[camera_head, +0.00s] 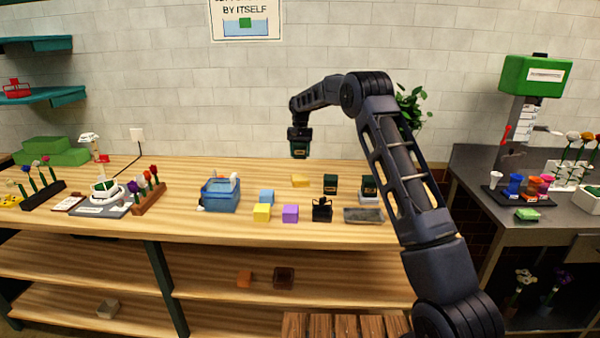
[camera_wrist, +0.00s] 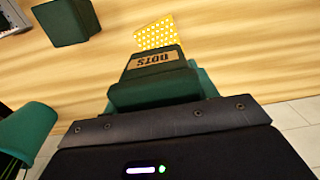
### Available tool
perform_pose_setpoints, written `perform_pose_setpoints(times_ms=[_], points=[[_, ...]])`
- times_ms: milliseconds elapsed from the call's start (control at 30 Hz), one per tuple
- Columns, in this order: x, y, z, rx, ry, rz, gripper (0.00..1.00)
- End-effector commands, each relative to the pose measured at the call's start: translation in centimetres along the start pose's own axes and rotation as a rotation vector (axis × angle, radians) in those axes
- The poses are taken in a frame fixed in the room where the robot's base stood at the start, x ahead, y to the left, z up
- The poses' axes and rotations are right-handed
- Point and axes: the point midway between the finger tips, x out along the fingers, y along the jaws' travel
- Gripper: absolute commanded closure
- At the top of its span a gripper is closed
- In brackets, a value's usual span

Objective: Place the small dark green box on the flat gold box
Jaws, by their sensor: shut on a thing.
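My gripper (camera_head: 299,138) is raised above the back of the wooden table, shut on a small dark green box (camera_head: 299,151) that hangs below it. In the wrist view this held box (camera_wrist: 155,62) shows a tan label reading "DOTS" upside down. The flat gold box (camera_head: 300,181) lies on the table below the gripper and apart from the held box. In the wrist view the gold box (camera_wrist: 156,33) has white dots, and the held box partly hides it. The fingertips are not clearly visible.
Another dark green box (camera_head: 330,184) stands right of the gold box, with a similar one (camera_head: 369,188) further right. Blue (camera_head: 266,196), yellow (camera_head: 262,212) and purple (camera_head: 290,213) blocks sit in front. A blue container (camera_head: 220,197) stands left.

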Motion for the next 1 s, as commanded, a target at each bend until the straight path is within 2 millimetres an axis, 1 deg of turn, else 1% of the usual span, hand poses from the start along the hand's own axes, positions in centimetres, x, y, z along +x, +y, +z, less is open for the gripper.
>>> perform_pose_setpoints(times_ms=[33, 133, 233, 467, 567, 700, 800, 1000], points=[[1.1, 0.0, 0.0, 0.000, -0.002, 0.001, 0.67], [2.8, 0.0, 0.0, 0.000, -0.003, 0.001, 0.67], [3.8, 0.0, 0.0, 0.000, 0.000, 0.000, 0.67], [5.0, 0.0, 0.0, 0.000, 0.000, 0.000, 0.67], [6.3, 0.0, 0.0, 0.000, -0.002, 0.001, 0.67], [8.6, 0.0, 0.0, 0.000, -0.002, 0.001, 0.67], [9.7, 0.0, 0.0, 0.000, 0.000, 0.000, 0.67], [10.0, 0.0, 0.0, 0.000, 0.001, 0.000, 0.67]])
